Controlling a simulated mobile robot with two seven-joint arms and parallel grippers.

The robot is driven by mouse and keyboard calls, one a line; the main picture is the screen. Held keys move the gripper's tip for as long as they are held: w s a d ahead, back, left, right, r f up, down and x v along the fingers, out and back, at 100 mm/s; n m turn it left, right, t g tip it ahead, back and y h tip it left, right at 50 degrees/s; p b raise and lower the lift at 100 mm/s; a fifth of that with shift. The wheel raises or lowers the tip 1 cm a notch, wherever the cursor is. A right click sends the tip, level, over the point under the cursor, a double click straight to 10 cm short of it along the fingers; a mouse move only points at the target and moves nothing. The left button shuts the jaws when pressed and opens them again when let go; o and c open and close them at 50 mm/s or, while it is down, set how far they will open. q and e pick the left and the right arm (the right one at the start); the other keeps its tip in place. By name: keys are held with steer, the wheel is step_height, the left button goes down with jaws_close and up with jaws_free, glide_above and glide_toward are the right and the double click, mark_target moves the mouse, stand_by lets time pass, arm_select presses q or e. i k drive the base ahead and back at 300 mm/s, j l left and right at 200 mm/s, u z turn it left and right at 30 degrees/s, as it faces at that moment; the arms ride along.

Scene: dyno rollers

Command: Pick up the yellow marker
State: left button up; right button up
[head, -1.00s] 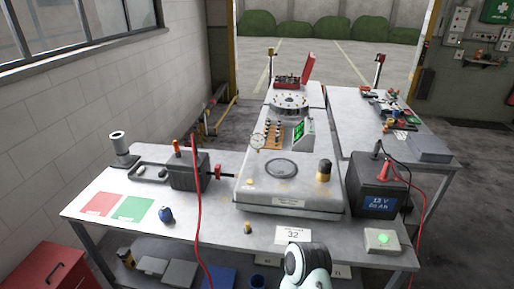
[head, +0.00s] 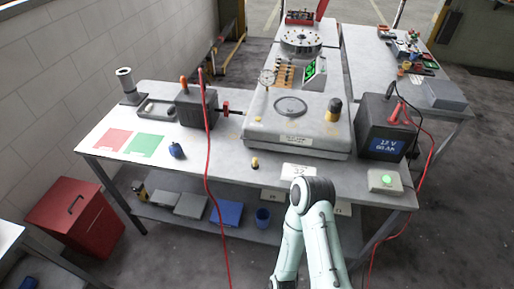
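No pen-shaped yellow marker can be made out. A small yellow-topped piece (head: 255,163) stands near the front edge of the workbench (head: 225,152), and a tiny yellow piece (head: 258,120) sits at the left front of the grey raised platform (head: 300,133). I cannot tell which of these, if any, is the marker. One pale arm of mine rises from the bottom right of centre and bends in front of the bench. Neither gripper shows.
A 12 V battery (head: 381,128) and a green-button box (head: 384,181) stand at the bench's right. A red cable (head: 209,165) hangs over the front edge. Red and green mats (head: 145,146) lie at left. The lower shelf holds a blue bin (head: 227,213). A red cabinet (head: 76,215) stands left.

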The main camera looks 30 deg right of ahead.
mark_target(255, 166)
steer(key=i+j+z, duration=0.45)
steer(key=i+j, duration=0.6)
steer(key=i, duration=0.05)
